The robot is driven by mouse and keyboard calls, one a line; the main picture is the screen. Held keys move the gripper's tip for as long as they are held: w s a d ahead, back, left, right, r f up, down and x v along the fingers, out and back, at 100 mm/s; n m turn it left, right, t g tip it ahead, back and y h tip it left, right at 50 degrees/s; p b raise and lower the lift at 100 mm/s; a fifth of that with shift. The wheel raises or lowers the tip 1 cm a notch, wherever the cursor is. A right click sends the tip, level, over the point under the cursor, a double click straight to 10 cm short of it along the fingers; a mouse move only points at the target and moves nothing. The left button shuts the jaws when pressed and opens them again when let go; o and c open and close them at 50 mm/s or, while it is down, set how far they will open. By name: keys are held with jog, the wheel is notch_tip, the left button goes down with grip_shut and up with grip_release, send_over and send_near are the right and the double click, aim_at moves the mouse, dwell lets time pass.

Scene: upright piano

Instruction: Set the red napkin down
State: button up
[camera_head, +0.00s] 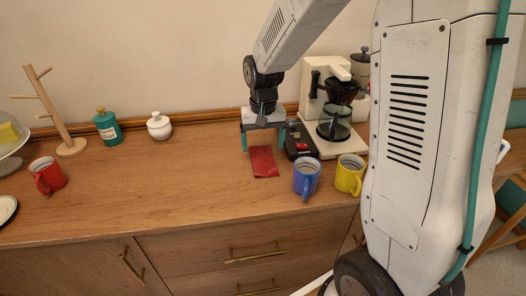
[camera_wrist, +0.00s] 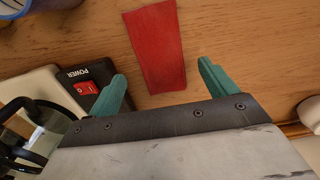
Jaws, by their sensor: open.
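The red napkin (camera_head: 264,161) lies flat on the wooden counter in the head view, left of the black base of the coffee maker. It also shows in the wrist view (camera_wrist: 154,45) as a red strip on the wood, just beyond the fingers. My gripper (camera_head: 264,146) is above the counter at the napkin's far end. In the wrist view my gripper (camera_wrist: 162,82) has its two teal fingers spread wide with nothing between them. The napkin's near-gripper end lies between and just ahead of the fingertips. I cannot tell the exact height of the fingers.
The coffee maker (camera_head: 327,130) stands close on the right; its power switch (camera_wrist: 84,88) is beside one finger. A blue mug (camera_head: 307,177) and yellow mug (camera_head: 349,176) stand at front right. A red mug (camera_head: 47,176) is far left. Counter left of the napkin is clear.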

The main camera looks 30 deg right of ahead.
notch_tip(320, 180, up, 7)
jog(key=s+a+r, duration=0.1)
jog(key=s+r, duration=0.1)
jog(key=s, duration=0.4)
jog(key=s+r+n, duration=0.1)
jog(key=s+r, duration=0.2)
jog(key=s, duration=0.3)
jog(key=s+a+r+n+t, duration=0.1)
jog(key=s+r, duration=0.2)
jog(key=s, duration=0.3)
jog(key=shift+s+a+r, duration=0.15)
jog(key=shift+s+a, duration=0.05)
jog(key=shift+a, duration=0.15)
jog(key=shift+o, duration=0.5)
jog(key=s+n, duration=0.1)
jog(key=s, duration=0.7)
jog(key=shift+a+f+n, duration=0.3)
jog(key=shift+f, duration=0.1)
jog(key=m+g, duration=0.1)
jog(key=m, duration=0.2)
send_over(263, 157)
notch_tip(263, 157, down, 11)
jog(key=shift+s+a+f, duration=0.1)
jog(key=shift+f, duration=0.1)
jog(key=shift+w+m, duration=0.25)
jog(key=shift+m, duration=0.05)
notch_tip(263, 157, down, 8)
jog(key=shift+s+r, duration=0.15)
jog(key=shift+r, duration=0.1)
jog(key=c, duration=1.1)
